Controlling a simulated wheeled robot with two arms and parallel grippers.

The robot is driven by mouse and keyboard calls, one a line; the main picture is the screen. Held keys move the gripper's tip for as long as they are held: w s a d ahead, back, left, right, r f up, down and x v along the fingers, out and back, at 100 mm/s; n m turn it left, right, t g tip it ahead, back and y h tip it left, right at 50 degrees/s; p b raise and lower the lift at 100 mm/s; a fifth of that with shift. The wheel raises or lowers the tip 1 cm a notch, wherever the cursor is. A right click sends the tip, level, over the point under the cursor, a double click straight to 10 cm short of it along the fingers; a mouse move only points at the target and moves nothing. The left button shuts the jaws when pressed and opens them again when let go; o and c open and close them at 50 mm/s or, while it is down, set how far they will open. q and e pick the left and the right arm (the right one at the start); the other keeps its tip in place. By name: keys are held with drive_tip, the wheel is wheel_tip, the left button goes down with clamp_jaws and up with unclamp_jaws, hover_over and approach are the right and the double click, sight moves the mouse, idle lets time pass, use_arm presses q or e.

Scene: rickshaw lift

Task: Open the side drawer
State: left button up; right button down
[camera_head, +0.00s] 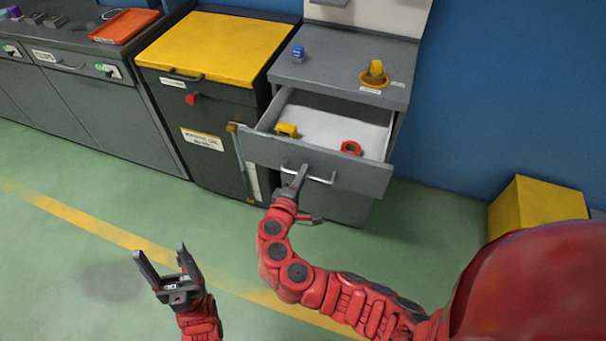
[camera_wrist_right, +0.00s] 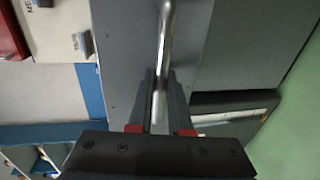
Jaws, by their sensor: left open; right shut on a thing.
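The side drawer (camera_head: 355,175) is a grey drawer in the grey cabinet, and it stands pulled out. A yellow object (camera_head: 287,129) and a red ring-shaped object (camera_head: 351,148) lie inside on its pale bottom. My right gripper (camera_head: 298,177) is shut on the drawer's metal bar handle (camera_head: 322,180). In the right wrist view the handle (camera_wrist_right: 164,50) runs between the two fingers (camera_wrist_right: 160,105). My left gripper (camera_head: 167,267) is open and empty, over the floor at the lower left, well apart from the drawer.
A blue object (camera_head: 298,54) and a yellow object (camera_head: 374,74) sit on the grey cabinet top (camera_head: 335,75). To its left stands a cabinet with a yellow lid (camera_head: 215,45). A yellow box (camera_head: 535,208) stands at the right. The green floor (camera_head: 60,250) at left is clear.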

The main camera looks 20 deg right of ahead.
drive_tip(key=c, duration=1.1)
unclamp_jaws()
drive_tip(key=v, duration=1.7)
drive_tip(key=shift+s+a, duration=0.1)
drive_tip(key=shift+s, duration=0.05)
